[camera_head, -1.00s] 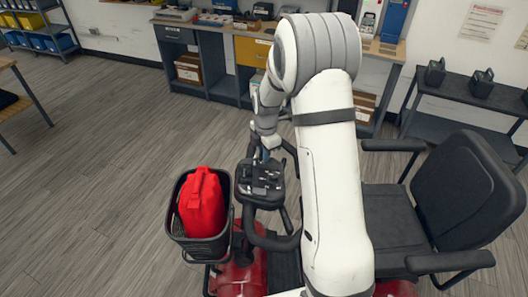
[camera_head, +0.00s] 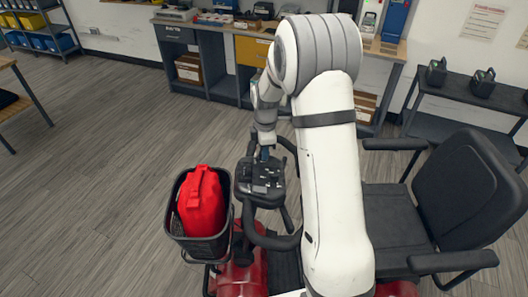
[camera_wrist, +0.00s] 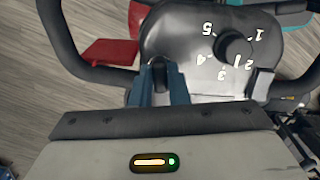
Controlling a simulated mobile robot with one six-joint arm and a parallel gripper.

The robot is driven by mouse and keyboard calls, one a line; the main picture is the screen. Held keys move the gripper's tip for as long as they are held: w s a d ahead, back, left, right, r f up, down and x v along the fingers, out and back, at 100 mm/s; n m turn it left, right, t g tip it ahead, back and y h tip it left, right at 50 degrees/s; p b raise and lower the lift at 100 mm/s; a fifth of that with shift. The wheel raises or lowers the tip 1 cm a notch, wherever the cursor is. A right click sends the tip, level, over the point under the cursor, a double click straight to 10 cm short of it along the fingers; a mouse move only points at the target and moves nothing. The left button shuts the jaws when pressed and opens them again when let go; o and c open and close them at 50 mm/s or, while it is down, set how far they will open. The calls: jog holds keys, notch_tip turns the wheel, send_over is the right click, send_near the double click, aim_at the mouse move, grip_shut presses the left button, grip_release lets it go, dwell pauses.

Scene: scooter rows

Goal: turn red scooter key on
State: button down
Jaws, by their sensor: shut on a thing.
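The red scooter (camera_head: 252,272) stands below my arm, with its black console (camera_head: 262,180) on the tiller. In the wrist view the console (camera_wrist: 195,35) carries a round knob (camera_wrist: 234,46) with numbers around it. My gripper (camera_wrist: 160,75) is at the console's near edge, left of the knob. Its blue-grey fingers are shut on a small dark piece, seemingly the key (camera_wrist: 161,68), mostly hidden between them. I cannot tell the key's angle. In the head view my gripper (camera_head: 264,153) is at the console's far edge.
A black basket (camera_head: 201,248) with a red bag (camera_head: 202,203) hangs at the scooter's front. The black seat (camera_head: 395,215) is at right. A workbench (camera_head: 215,65) and a dark shelf table (camera_head: 465,95) stand behind. Grey floor at left is open.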

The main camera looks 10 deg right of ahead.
jog(key=m+b, duration=0.1)
jog(key=m, duration=0.3)
jog(key=shift+w+g, duration=0.15)
jog(key=shift+g, duration=0.15)
jog(key=shift+r+m, duration=0.1)
jog(key=shift+m, duration=1.7)
jog(key=c, duration=1.4)
grip_release()
jog(key=r, duration=0.5)
jog(key=r+b, duration=0.1)
jog(key=r, duration=0.1)
jog(key=shift+w+d+r, duration=0.15)
jog(key=shift+w+d, duration=0.1)
jog(key=shift+r, duration=0.2)
